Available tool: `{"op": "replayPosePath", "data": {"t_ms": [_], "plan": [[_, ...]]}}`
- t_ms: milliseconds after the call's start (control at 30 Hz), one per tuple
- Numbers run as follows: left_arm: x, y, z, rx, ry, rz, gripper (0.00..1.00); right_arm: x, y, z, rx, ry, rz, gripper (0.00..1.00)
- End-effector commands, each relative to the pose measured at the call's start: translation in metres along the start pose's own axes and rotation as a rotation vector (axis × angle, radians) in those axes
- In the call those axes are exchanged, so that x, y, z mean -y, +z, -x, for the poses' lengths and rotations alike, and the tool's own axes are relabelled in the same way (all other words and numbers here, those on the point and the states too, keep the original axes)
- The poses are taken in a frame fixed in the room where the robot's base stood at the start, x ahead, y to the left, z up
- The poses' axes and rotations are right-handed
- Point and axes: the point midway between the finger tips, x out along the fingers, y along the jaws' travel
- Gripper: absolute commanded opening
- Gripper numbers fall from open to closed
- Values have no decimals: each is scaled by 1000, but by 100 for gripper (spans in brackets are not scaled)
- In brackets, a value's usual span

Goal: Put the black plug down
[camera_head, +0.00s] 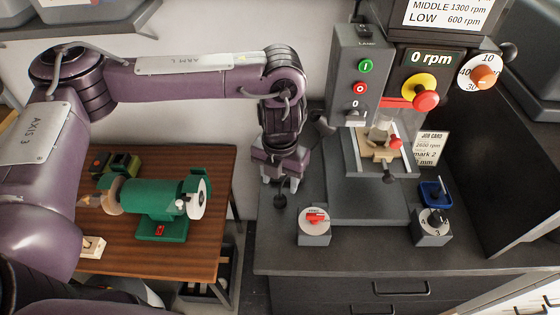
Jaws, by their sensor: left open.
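My left gripper (280,178) hangs down over the left end of the dark bench top (275,240), with its fingers apart. The black plug (280,200) shows as a small dark shape just below and between the fingertips, near the bench's left edge. Its upper part is close to the fingers, and I cannot tell whether they touch it. It looks to be standing on the bench top, but dark on dark makes the contact hard to see. My right gripper is not in view.
A drill press (358,100) with a red-knobbed vise stands right of the gripper. A grey switch box with a red knob (314,218) sits in front. Another dial box (432,222) and blue tray (436,192) are further right. A green grinder (160,205) stands on the wooden table (200,260).

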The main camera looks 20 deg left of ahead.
Motion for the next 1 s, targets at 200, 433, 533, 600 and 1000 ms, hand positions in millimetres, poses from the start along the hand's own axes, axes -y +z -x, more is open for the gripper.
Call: {"op": "replayPosePath", "data": {"t_ms": [200,433,533,600,1000], "plan": [[-1,1,38,5,2,1,51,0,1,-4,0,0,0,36],[0,0,57,1,1,0,51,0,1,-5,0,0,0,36],[0,0,60,-1,0,1,51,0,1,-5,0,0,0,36],[0,0,60,-1,0,1,51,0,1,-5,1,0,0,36],[0,0,60,-1,0,1,51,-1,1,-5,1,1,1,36]]}}
